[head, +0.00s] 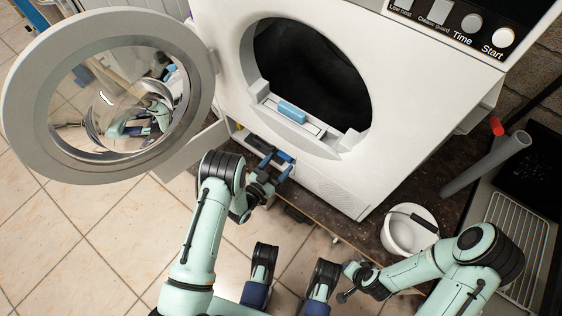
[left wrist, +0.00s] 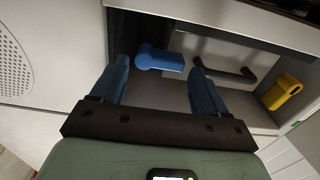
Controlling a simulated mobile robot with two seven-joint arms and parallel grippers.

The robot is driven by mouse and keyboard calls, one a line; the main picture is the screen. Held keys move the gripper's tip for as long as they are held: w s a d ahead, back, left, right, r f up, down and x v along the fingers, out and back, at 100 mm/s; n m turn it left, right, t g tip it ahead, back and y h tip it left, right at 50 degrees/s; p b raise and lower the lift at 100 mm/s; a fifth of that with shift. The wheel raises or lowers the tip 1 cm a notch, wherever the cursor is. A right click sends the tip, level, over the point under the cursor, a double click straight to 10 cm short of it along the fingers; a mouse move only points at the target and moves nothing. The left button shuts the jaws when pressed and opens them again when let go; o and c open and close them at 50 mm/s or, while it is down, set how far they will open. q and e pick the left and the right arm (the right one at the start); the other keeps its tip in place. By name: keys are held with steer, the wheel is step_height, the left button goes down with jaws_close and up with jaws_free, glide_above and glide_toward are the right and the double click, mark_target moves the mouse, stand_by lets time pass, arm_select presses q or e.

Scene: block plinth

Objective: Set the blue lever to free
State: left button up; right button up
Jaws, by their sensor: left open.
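The blue lever (left wrist: 160,60) shows in the left wrist view inside an open recess low in the white machine. It has a rounded hub at its left end and a short arm pointing right. My left gripper (left wrist: 160,75) is open, with one blue finger on each side of the lever and the tips just short of it; no contact is visible. In the head view my left gripper (head: 274,160) is at the recess below the round door opening and hides the lever there. My right gripper (head: 346,284) is low at the right, away from the machine; its jaws are unclear.
A dark handle (left wrist: 230,68) and a yellow lever (left wrist: 286,90) are right of the blue lever in the recess. The round glass door (head: 35,95) hangs open at left. A white bucket (head: 408,235) stands on the right. Tiled floor is clear at lower left.

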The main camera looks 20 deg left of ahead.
arm_select(q)
steer(key=shift+x, duration=0.95)
arm_select(e)
steer(key=shift+s+f, duration=0.45)
steer(key=shift+s, duration=0.05)
arm_select(q)
steer(key=shift+c, duration=0.3)
steer(key=c, duration=0.7)
